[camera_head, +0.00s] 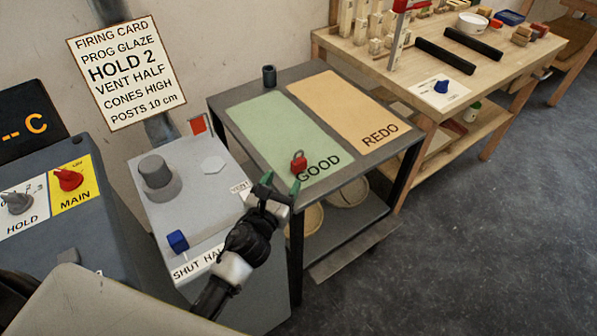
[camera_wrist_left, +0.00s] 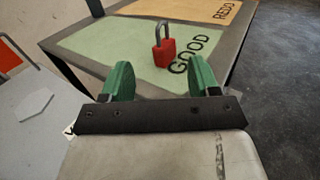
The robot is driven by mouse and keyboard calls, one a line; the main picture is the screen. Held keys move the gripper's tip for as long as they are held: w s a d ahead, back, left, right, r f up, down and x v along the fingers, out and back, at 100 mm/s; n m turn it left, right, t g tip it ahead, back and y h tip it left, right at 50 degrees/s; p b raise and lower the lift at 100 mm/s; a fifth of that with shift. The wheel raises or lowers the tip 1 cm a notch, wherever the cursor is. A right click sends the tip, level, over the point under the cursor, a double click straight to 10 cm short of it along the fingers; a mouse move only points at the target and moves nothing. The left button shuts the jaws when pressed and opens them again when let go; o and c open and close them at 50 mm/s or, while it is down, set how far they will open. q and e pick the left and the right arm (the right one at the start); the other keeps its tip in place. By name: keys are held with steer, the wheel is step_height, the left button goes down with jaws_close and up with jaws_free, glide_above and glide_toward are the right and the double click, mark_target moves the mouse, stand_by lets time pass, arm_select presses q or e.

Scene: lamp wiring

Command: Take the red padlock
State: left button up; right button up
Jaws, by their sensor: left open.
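The red padlock (camera_head: 299,164) stands upright on the green GOOD mat (camera_head: 262,126), near its front edge by the lettering. In the left wrist view the padlock (camera_wrist_left: 164,52) shows its red body and grey shackle, ahead of and between my fingers. My left gripper (camera_head: 281,187) is open and empty, with green fingers apart; it is short of the padlock, at the near edge of the table. In the left wrist view its two fingers (camera_wrist_left: 157,80) frame the padlock from a distance. My right gripper is not in view.
An orange REDO mat (camera_head: 345,105) lies beside the green one on the grey table (camera_head: 240,93). A dark cup (camera_head: 269,76) stands at the back. A grey box with a knob (camera_head: 155,172) and blue block (camera_head: 177,241) is left of my arm. Bowls (camera_head: 348,190) sit below.

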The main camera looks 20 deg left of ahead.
mark_target(295, 159)
arm_select(q)
steer(key=w, duration=0.7)
steer(key=shift+w+d, duration=0.1)
steer(key=shift+d, duration=0.15)
jaws_close()
